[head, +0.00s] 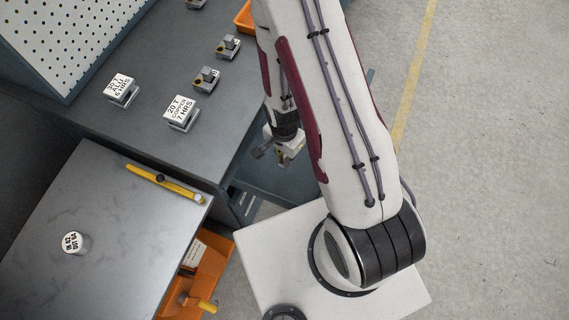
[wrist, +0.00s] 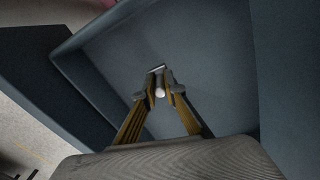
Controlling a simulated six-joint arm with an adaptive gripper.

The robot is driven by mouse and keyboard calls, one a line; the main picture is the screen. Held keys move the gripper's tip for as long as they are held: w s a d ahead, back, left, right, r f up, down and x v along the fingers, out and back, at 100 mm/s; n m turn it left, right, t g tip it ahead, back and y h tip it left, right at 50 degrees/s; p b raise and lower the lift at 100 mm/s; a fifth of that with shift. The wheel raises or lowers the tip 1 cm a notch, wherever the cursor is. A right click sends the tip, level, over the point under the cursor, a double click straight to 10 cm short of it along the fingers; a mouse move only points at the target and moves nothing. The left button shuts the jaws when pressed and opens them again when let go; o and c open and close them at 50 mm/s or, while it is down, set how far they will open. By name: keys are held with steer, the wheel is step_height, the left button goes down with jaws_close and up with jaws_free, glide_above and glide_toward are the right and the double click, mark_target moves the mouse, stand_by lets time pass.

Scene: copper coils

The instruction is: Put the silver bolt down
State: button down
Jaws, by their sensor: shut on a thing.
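My gripper (wrist: 159,93) is shut on the silver bolt (wrist: 158,77), which shows as a small pale shaft with a cross-lying end between the two fingertips in the wrist view. Below the bolt in that view is a blue-grey surface (wrist: 205,50) with a raised edge on its left. I cannot tell how far the bolt is above it. In the head view my gripper (head: 274,151) hangs beside the right edge of the blue-grey bench (head: 165,60), partly hidden by my arm. The bolt cannot be made out there.
The bench holds labelled blocks (head: 181,113) (head: 121,90) and smaller grey parts (head: 207,80). A grey metal table (head: 120,230) carries a labelled cylinder (head: 76,242) and a yellow-handled tool (head: 164,184). An orange bin (head: 212,262) stands beside it. Open floor (head: 480,180) lies right.

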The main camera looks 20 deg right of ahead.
steer(key=shift+f, duration=0.75)
steer(key=shift+f, duration=1.85)
steer(key=shift+f, duration=0.15)
steer(key=c, duration=2.1)
jaws_free()
